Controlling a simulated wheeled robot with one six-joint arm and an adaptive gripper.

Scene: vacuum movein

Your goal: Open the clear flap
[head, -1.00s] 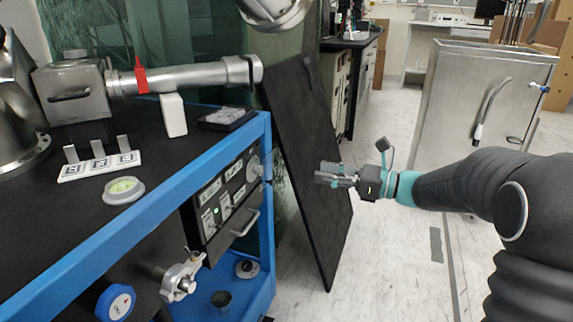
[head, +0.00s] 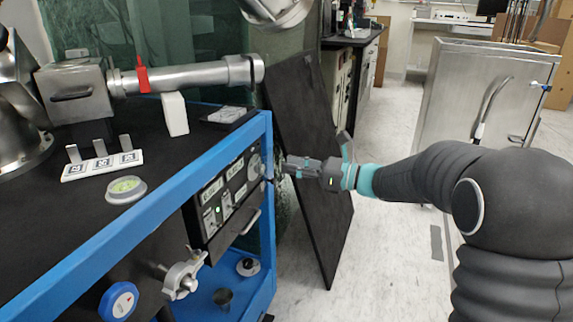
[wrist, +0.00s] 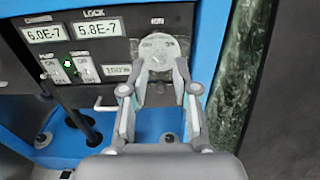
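The clear flap (wrist: 159,46) appears as a pale, round, see-through cover on the control panel (wrist: 112,25), under the ION label in the wrist view. It seems to lie over the panel face; what is beneath it is hard to make out. In the head view it is a small pale disc (head: 254,166) at the panel's right end. My gripper (head: 284,166) points left at the panel, just right of the flap. In the wrist view its two fingers (wrist: 161,76) are apart with nothing between them, and their tips overlap the flap's lower edge. I cannot tell whether they touch it.
The blue cart frame (head: 225,150) surrounds the panel, with a post close to my gripper. A dark leaning board (head: 310,170) stands just behind and right of my gripper. A drawer handle (head: 250,222) is below the panel. Floor to the right is open.

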